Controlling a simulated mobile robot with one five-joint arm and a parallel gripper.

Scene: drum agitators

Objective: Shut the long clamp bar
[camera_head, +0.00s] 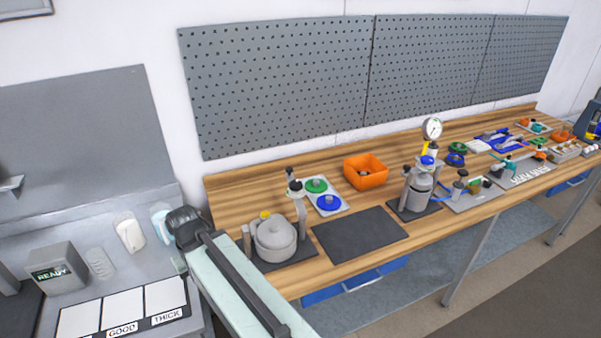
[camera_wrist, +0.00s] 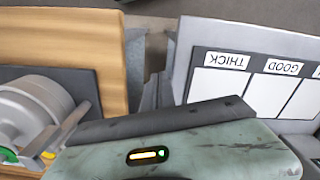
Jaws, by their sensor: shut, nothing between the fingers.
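The grey drum (camera_head: 275,239) with a yellow cap stands on a dark pad on the wooden bench. An upright grey bar with a black knob (camera_head: 298,202), which looks like the long clamp bar, stands raised at its right side. A shorter grey upright (camera_head: 247,241) stands at its left. In the wrist view the drum (camera_wrist: 28,112) is at the left, partly cut off; a slanted grey bar (camera_wrist: 70,126) beside it is not clearly identifiable. My gripper (camera_head: 180,264) is shut and empty, left of the drum and apart from it. It also shows in the wrist view (camera_wrist: 152,92).
Green and blue discs lie on a white plate (camera_head: 325,197) behind the drum. An orange bin (camera_head: 366,171) and a second vessel with a gauge (camera_head: 420,184) stand farther right. A dark mat (camera_head: 360,234) is bare. The grey station with labelled cards (camera_head: 123,308) is at left.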

